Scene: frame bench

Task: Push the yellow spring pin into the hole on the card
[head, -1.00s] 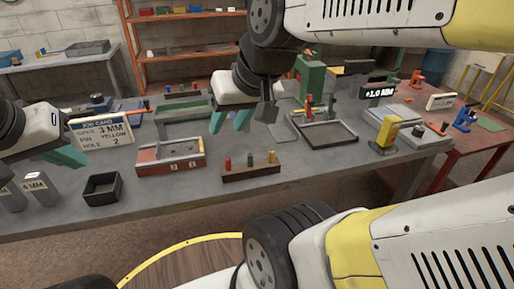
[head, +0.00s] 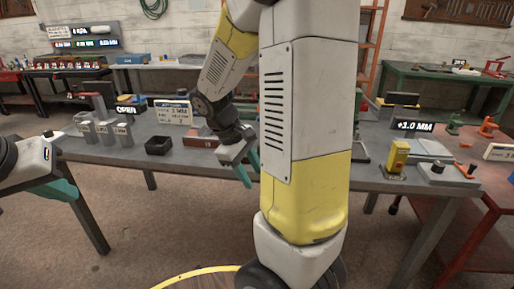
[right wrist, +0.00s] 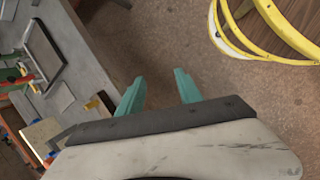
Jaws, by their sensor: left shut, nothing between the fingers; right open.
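My left gripper (head: 62,190) is at the left of the head view, its teal fingers shut and empty, in front of the bench. My right gripper (head: 248,164) is near the bench's front edge. In the right wrist view its fingers (right wrist: 159,88) are apart with only floor between them. The job card (head: 172,112) stands on the bench, its text small now. The red fixture block (head: 201,137) shows only partly behind my right arm.
A black bin (head: 158,146) and grey holders (head: 102,132) stand at the bench's left. A yellow device (head: 398,156) and a +1.0 MM display (head: 412,125) stand at the right. A red table (head: 480,210) adjoins.

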